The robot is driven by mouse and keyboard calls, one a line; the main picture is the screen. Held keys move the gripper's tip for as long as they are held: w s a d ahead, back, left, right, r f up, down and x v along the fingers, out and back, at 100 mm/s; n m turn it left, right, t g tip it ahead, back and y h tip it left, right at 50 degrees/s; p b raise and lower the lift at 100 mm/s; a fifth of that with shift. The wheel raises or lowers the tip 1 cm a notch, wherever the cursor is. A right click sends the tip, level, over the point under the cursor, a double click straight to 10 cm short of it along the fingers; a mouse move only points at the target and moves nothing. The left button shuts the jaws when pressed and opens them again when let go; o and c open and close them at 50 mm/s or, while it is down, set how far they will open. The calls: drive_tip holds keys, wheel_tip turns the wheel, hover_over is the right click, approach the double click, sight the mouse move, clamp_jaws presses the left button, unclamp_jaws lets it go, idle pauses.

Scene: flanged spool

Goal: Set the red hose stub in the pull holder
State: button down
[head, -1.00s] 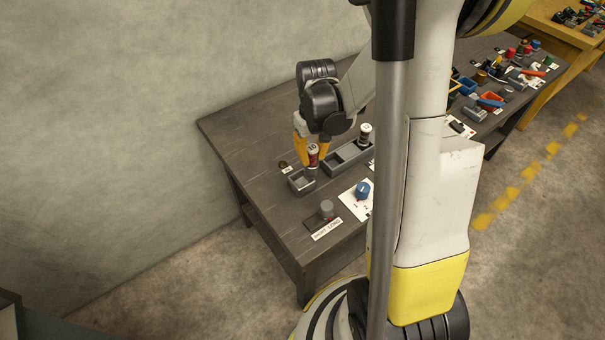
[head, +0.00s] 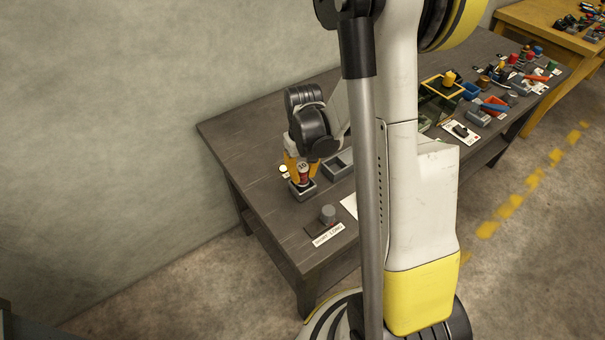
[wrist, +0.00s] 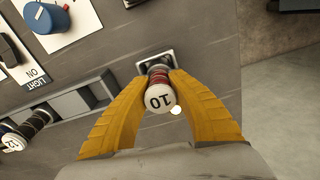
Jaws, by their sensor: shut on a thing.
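The red hose stub (head: 304,173) has dark bands and a white cap marked 10, seen in the wrist view (wrist: 159,98). My gripper (wrist: 159,88) has its two yellow fingers shut on the stub's sides. In the head view my gripper (head: 302,170) is over the small grey square holder (head: 303,193), which looks like the pull holder. The holder's rim (wrist: 142,67) shows beyond the stub in the wrist view. The stub's lower end meets the holder opening; how deep it sits is hidden.
A long grey tray (head: 336,170) stands beside the holder; a stub marked 12 (wrist: 13,142) shows near it. A blue knob (wrist: 47,18) is on a white card. A grey peg (head: 328,213) stands near the table's front edge. A bright disc (head: 284,170) lies close by.

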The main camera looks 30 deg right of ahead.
drive_tip(key=c, duration=1.3)
unclamp_jaws()
wheel_tip(320, 180, up, 12)
drive_tip(key=p, duration=0.4)
drive_tip(key=shift+s+r+p, duration=0.15)
drive_tip(key=shift+r+p, duration=0.05)
drive_tip(key=shift+p, duration=0.2)
drive_tip(key=shift+s+a+r+n+t, duration=0.25)
drive_tip(key=shift+s+a+r+t, duration=0.9)
drive_tip(key=shift+s+a+r, duration=0.85)
drive_tip(key=shift+s+a+r+n+t, duration=0.2)
drive_tip(key=shift+s+a+r+t, duration=1.15)
drive_tip(key=shift+a+r, duration=1.1)
drive_tip(key=shift+s+a+r+n+t, duration=0.25)
drive_tip(key=shift+s+a+r+t, duration=0.75)
drive_tip(key=shift+s+a+r, duration=1.05)
drive_tip(key=shift+w+a, duration=0.15)
drive_tip(key=shift+a, duration=0.1)
